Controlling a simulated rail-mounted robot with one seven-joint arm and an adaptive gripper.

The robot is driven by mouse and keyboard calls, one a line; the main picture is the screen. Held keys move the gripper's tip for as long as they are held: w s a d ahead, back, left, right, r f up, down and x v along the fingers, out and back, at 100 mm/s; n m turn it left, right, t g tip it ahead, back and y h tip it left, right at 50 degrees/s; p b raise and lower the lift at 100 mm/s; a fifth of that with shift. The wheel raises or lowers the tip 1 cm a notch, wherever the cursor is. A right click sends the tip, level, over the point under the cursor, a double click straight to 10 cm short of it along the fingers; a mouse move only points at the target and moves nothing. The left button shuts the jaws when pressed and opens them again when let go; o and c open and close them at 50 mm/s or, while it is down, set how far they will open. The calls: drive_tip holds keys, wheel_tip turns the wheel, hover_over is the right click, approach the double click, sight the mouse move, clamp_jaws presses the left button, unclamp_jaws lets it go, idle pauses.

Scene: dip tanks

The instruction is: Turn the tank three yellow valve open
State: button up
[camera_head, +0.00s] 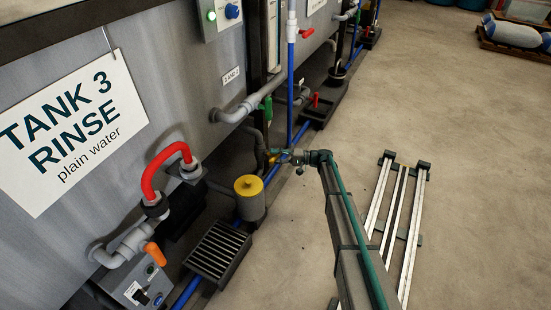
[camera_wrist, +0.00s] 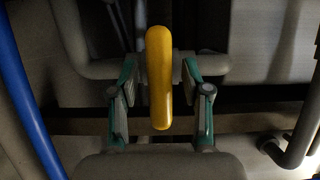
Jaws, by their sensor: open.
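The yellow valve handle (camera_wrist: 159,85) stands upright in the middle of the wrist view. My gripper (camera_wrist: 160,70) is open, with one teal-edged finger on each side of the handle and a visible gap on both sides. In the head view, my gripper (camera_head: 281,157) is low beside the tank pipework, and only a small bit of yellow shows at its tip. The pipe behind the handle is partly hidden. The tank (camera_head: 178,50) carries a white TANK 3 RINSE sign (camera_head: 70,130).
A blue pipe (camera_head: 291,80) rises near my gripper and also shows at the left of the wrist view (camera_wrist: 25,100). A yellow-topped canister (camera_head: 249,198), a floor grate (camera_head: 218,252) and a red hose (camera_head: 160,165) are nearby. A green-handled valve (camera_head: 267,107) sits above. Open floor (camera_head: 450,120) lies right.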

drive_tip(key=shift+c, duration=0.3)
clamp_jaws()
drive_tip(key=n, duration=0.2)
drive_tip(key=n+h, duration=0.1)
drive_tip(key=shift+n+t+h+b, duration=0.3)
drive_tip(key=shift+n, duration=0.1)
drive_tip(key=n+b, duration=0.1)
drive_tip(key=n+t+h+b, duration=0.1)
drive_tip(key=n, duration=0.1)
drive_tip(key=shift+s+f+n+h, duration=0.1)
drive_tip(key=shift+n+h, duration=0.2)
drive_tip(key=n+t+h+b, duration=0.1)
drive_tip(key=n+t+b, duration=0.1)
drive_tip(key=n+b, duration=0.2)
drive_tip(key=shift+f+t+h+b, duration=0.1)
drive_tip(key=shift+t+h+b, duration=0.2)
drive_tip(key=shift+h+b, duration=0.15)
drive_tip(key=shift+n+t+b, duration=0.6)
drive_tip(key=shift+n+b, duration=0.4)
drive_tip(key=shift+b, duration=0.45)
drive_tip(key=shift+r, duration=0.25)
